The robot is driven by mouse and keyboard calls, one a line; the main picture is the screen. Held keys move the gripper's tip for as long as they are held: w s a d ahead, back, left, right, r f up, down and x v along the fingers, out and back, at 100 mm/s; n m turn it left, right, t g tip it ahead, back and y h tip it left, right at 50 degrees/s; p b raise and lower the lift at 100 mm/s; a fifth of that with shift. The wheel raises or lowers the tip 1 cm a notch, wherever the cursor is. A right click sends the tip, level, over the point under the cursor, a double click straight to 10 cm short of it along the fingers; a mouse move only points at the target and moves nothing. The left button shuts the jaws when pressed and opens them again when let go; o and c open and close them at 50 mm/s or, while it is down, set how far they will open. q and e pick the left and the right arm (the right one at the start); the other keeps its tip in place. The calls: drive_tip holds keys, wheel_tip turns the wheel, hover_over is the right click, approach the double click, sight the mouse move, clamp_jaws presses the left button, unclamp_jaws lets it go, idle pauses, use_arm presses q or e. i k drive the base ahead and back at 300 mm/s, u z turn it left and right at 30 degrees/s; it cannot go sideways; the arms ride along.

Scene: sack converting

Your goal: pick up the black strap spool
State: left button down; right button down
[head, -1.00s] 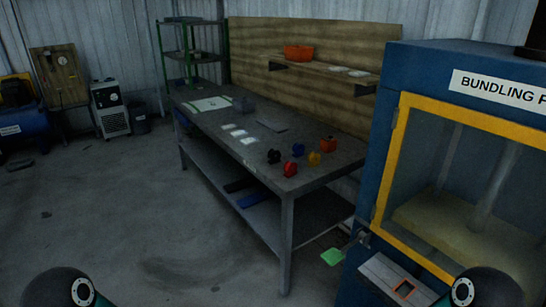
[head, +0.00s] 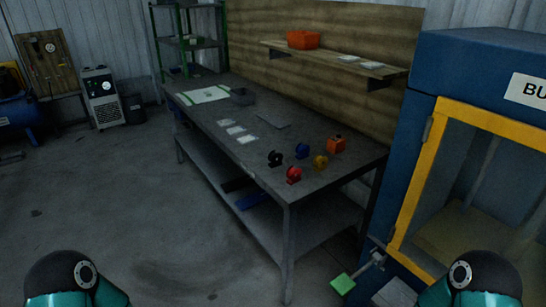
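The black strap spool (head: 275,158) stands on the grey workbench (head: 316,175), near its right end. A blue spool (head: 302,151) is to its right and slightly behind. A red spool (head: 293,175) is in front of it to the right, close to the bench edge. A yellow spool (head: 320,161) is further right. Parts of my two arms show at the bottom left and bottom right corners, well short of the bench. Neither gripper is in view.
An orange item (head: 336,144) sits behind the yellow spool. White cards (head: 235,130) lie mid-bench. A blue bundling press (head: 415,130) stands close on the right, with a green pad (head: 342,284) sticking out low down.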

sight(275, 158)
drive_tip(key=z, duration=0.2)
drive_tip(key=k, duration=0.6)
drive_tip(key=u, duration=0.2)
drive_tip(key=i, duration=0.9)
drive_tip(key=u, duration=0.4)
drive_tip(key=i, duration=1.4)
drive_tip(key=u, duration=0.25)
